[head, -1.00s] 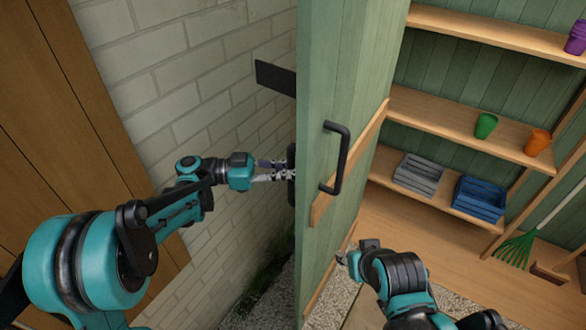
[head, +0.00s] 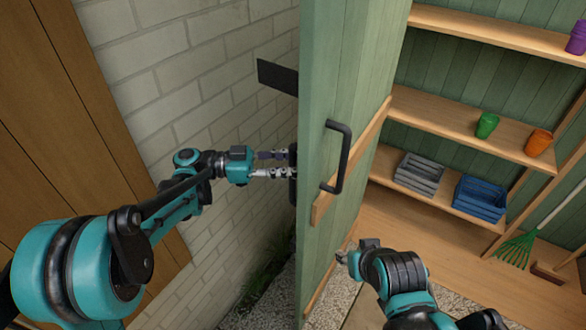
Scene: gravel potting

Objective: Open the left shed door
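The green left shed door (head: 335,90) stands swung open, seen nearly edge-on in the middle of the head view. A black handle (head: 337,157) is on its right-hand face. Another dark handle (head: 292,175) shows at its left-hand side, partly hidden by the door edge. My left gripper (head: 288,164) is at that handle, its two fingers spread apart, one above the other. I cannot see it clasping the handle. My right gripper (head: 355,251) is low in front of the door, beside its lower right face; its fingertips are too small to tell their opening.
Shed shelves (head: 465,120) hold a green pot (head: 487,125), an orange pot (head: 538,142), a grey crate (head: 419,174) and a blue crate (head: 480,198). A green rake (head: 517,250) leans at right. A white brick wall (head: 150,70) is behind my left arm.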

